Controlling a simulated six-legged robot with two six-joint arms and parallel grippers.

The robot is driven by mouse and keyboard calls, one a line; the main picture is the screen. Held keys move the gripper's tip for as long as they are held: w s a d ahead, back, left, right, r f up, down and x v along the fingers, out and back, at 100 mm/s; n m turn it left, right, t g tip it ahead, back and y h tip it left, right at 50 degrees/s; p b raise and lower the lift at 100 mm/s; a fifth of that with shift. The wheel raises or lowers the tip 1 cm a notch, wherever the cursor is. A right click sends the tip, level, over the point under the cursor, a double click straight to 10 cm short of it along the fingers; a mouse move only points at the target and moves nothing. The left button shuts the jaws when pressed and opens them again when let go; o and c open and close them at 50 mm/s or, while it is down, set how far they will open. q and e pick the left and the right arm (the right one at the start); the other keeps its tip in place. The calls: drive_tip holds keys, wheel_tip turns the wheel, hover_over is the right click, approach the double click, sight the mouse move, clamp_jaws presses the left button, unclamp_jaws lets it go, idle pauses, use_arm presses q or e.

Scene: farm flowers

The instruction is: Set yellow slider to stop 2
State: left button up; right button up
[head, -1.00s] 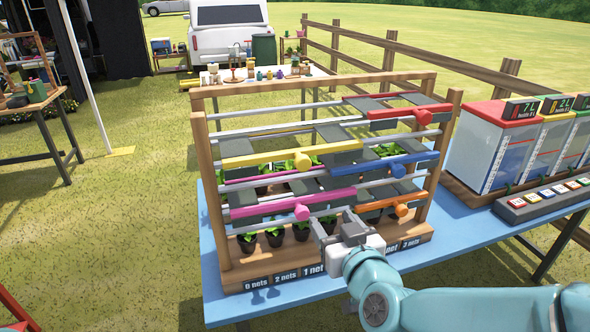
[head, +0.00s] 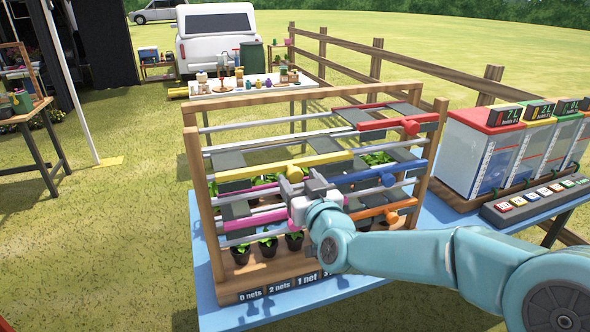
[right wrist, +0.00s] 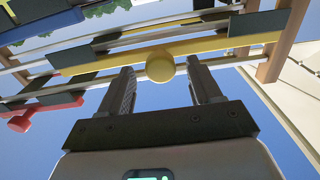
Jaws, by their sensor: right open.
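The yellow slider (head: 250,170) is a long bar on a rail of the wooden rack, in its left and middle part. Its round yellow knob (head: 294,174) sticks out toward me. My right gripper (head: 300,178) is at the knob, its jaws apart. In the right wrist view the yellow knob (right wrist: 160,68) lies between the two fingertips, with a gap to each side. The front base strip carries the labels 0 nets (head: 250,295), 2 nets and 1 net; my arm hides part of the strip further right. My left gripper is not in view.
Close by on the rack are a red slider (head: 372,125), a blue slider (head: 400,177), an orange slider (head: 375,214) and a pink slider (head: 255,220). Potted plants (head: 268,247) stand underneath. Tanks (head: 480,160) and a button panel (head: 540,203) are at the right.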

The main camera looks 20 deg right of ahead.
sight(297, 177)
drive_tip(key=shift+w, duration=1.5)
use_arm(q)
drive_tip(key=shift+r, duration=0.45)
use_arm(e)
drive_tip(key=shift+a, duration=0.1)
